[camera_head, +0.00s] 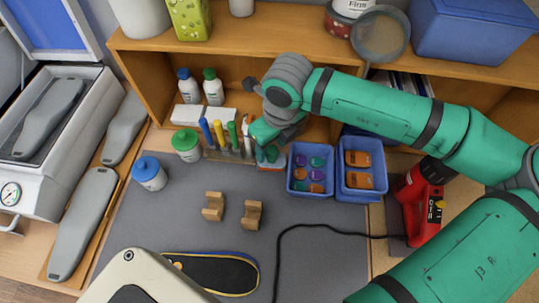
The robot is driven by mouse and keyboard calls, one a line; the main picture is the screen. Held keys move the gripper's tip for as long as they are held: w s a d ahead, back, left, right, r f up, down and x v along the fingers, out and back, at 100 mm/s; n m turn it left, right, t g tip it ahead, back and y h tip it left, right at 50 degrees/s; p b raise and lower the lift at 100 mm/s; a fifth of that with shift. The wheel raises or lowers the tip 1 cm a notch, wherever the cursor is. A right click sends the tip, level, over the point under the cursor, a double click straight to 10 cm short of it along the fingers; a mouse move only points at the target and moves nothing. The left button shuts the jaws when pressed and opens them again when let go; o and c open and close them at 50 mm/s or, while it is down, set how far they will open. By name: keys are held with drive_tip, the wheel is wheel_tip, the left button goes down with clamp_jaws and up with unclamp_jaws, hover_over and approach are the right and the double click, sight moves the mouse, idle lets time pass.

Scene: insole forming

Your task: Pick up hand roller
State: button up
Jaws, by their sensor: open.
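My gripper (267,154) points down at the back of the grey mat, just right of a wooden rack (228,155) of upright tools. Its fingers are small in this view; they are open. A small, low item with a pale and reddish edge (271,168) shows just below the fingertips. My gripper covers much of it, so I cannot tell whether it is the hand roller or whether the fingers touch it. The rack holds handles in blue, yellow, green and white. No hand roller can be clearly made out.
Blue bins (362,194) stand close to the right of my gripper. A green-lidded jar (186,146) and a blue-lidded jar (149,174) stand at left. Wooden cradles (252,215) sit mid-mat. A red device (420,205) stands at right. A shelf (240,35) overhangs the back.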

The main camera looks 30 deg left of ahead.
sight(272, 150)
drive_tip(key=shift+w+f, duration=0.15)
drive_tip(key=shift+f, duration=1.35)
drive_tip(key=shift+a, duration=0.1)
clamp_jaws()
drive_tip(key=shift+r, duration=0.2)
wheel_tip(272, 150, up, 18)
drive_tip(key=shift+f, duration=0.15)
drive_tip(key=c, duration=1)
unclamp_jaws()
